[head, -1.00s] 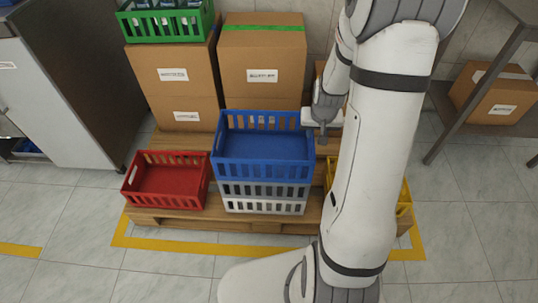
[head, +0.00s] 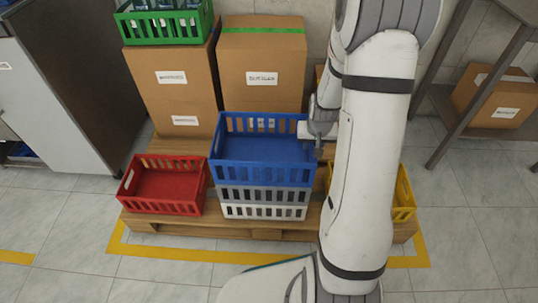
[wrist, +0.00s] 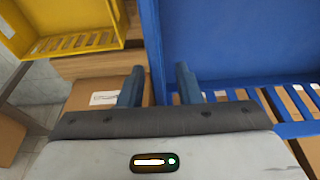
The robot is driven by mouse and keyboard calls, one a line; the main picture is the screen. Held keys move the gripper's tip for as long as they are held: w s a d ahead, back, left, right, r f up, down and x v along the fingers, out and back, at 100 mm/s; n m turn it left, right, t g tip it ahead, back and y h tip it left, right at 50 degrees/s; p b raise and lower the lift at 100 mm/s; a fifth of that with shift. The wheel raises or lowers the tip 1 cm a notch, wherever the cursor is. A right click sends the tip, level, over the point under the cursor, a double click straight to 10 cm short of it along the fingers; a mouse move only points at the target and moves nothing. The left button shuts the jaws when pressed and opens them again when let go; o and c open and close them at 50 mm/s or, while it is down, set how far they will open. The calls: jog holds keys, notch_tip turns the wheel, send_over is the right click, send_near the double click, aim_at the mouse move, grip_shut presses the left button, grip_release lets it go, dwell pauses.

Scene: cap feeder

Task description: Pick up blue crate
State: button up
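The blue crate (head: 262,174) is empty and sits level on top of a grey-white crate stack (head: 264,212) on the pallet. In the wrist view its blue side wall (wrist: 153,45) runs up the middle, with the crate floor to the right. My gripper (wrist: 159,84) is open, with one finger on each side of the line of that wall. In the head view my gripper (head: 319,143) is at the crate's right rim, partly hidden by my arm. I cannot tell whether the fingers touch the wall.
A red crate (head: 163,206) stands left of the stack. A yellow crate (head: 403,203) stands to the right, mostly behind my arm; it also shows in the wrist view (wrist: 72,45). Cardboard boxes (head: 262,90) and a green crate of bottles (head: 163,41) stand behind. The pallet (head: 225,226) lies beneath.

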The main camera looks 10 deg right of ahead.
jog(key=shift+f, duration=0.25)
grip_shut()
dwell(0.3)
jog(key=shift+r, duration=0.1)
dwell(1.0)
